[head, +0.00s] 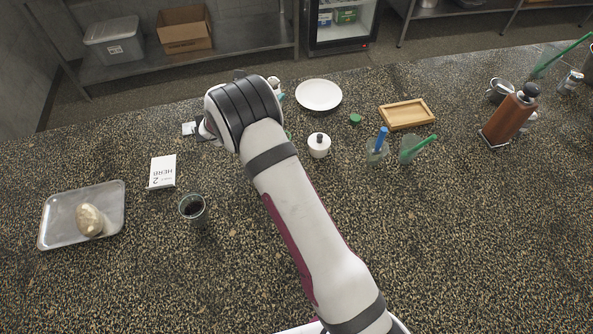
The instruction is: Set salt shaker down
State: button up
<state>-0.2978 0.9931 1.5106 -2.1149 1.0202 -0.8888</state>
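My arm reaches up from the bottom edge, and its white and black wrist (243,112) bends over the back of the counter. The wrist hides my gripper, so I cannot see its fingers or what is between them. I cannot clearly pick out the salt shaker. A small pale object (274,87) shows just behind the wrist, partly covered, and I cannot tell what it is. A small clear jar with a metal top (570,82) stands at the far right; I cannot tell whether it is a shaker.
Left: metal tray (57,222) with a brownish lump, white card (162,171), dark-filled glass (193,208). Right of my wrist: white lidded pot (319,148), white plate (319,95), wooden tray (406,126), brown bottle (507,118). The front right counter is clear.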

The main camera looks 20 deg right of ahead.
jog(key=s+d+r+m+g, duration=0.4)
jog(key=s+d+r+m, duration=0.15)
jog(key=s+m, duration=0.4)
jog(key=s+d+r+m+g, duration=0.5)
jog(key=s+m, duration=0.3)
jog(key=s, duration=0.3)
jog(key=s+a+m+y, duration=0.3)
jog(key=s+a+m, duration=0.1)
jog(key=s, duration=0.5)
jog(key=s+a+m+g+y, duration=0.1)
jog(key=s+a+m+y, duration=0.2)
jog(key=s+m, duration=0.3)
jog(key=s+a+r+m+g+y, duration=0.1)
jog(key=s+a+m+y, duration=0.2)
jog(key=s, duration=0.9)
jog(key=a+m, duration=0.2)
jog(key=m, duration=0.1)
jog(key=shift+a+y, duration=0.3)
jog(key=shift+a, duration=0.1)
jog(key=shift+s, duration=0.1)
